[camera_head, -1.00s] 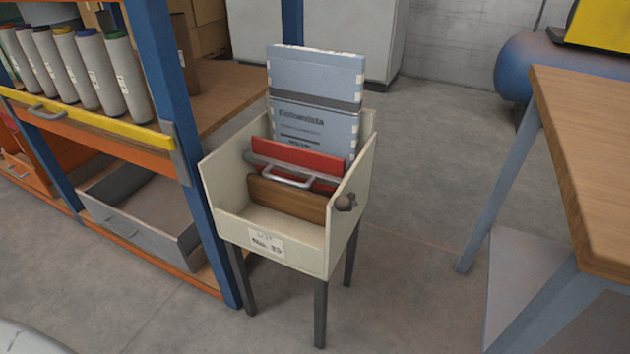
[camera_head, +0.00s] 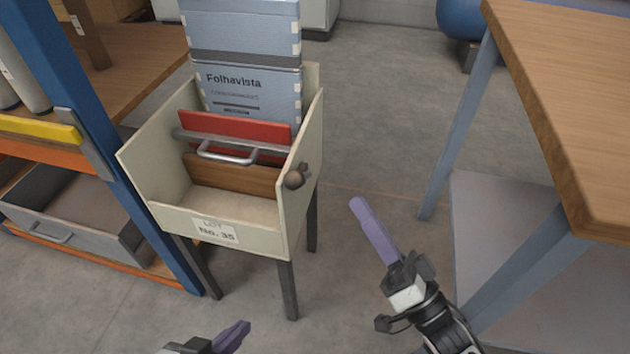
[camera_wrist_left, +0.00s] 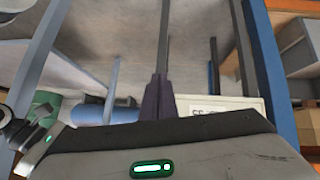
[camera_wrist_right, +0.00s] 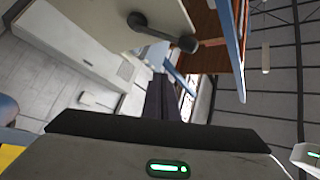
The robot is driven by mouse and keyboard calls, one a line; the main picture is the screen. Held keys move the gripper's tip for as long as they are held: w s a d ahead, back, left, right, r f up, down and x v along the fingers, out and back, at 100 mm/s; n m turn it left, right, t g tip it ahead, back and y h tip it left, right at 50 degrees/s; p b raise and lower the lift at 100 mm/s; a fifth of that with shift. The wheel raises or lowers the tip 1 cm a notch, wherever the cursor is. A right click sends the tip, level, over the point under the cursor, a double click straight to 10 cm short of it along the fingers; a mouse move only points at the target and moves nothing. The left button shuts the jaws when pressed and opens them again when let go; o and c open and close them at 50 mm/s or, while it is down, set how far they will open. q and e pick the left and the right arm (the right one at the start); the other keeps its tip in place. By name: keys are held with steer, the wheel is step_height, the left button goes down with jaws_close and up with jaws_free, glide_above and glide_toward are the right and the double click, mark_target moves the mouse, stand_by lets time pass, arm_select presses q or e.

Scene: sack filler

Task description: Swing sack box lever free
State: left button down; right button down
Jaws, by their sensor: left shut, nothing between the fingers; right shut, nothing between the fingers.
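The cream sack box (camera_head: 222,214) stands on dark legs with its top open. In the right wrist view the lever (camera_wrist_right: 163,34) shows as a dark arm lying along the wall from a round pivot to the knob. My right gripper (camera_head: 359,208) is shut and empty, right of the lever and apart from it. Its fingers (camera_wrist_right: 161,92) point toward the box. My left gripper (camera_head: 240,331) is shut and empty, low in front of the box; only its tip area shows.
The box holds blue-grey packs (camera_head: 245,92), a red plate with a metal handle (camera_head: 228,155) and a wooden board (camera_head: 232,176). A blue-posted shelf (camera_head: 75,100) stands close on the left. A wooden table (camera_head: 580,110) stands right. Floor between box and table is open.

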mark_target(302, 177)
arm_select(q)
steer(key=b, duration=0.1)
steer(key=d+f+m+g+b, duration=0.1)
steer(key=shift+w+d+f+b, duration=0.2)
steer(key=shift+d+f+b, duration=0.05)
steer(key=shift+f+b, duration=0.05)
arm_select(e)
steer(key=w+a+r+y, duration=0.3)
steer(key=a+r, duration=0.2)
steer(key=a, duration=0.3)
steer(key=shift+w+n+g+y, duration=0.25)
steer(key=shift+n+g+y, duration=0.05)
steer(key=shift+n+y, duration=0.1)
steer(key=shift+d, duration=0.1)
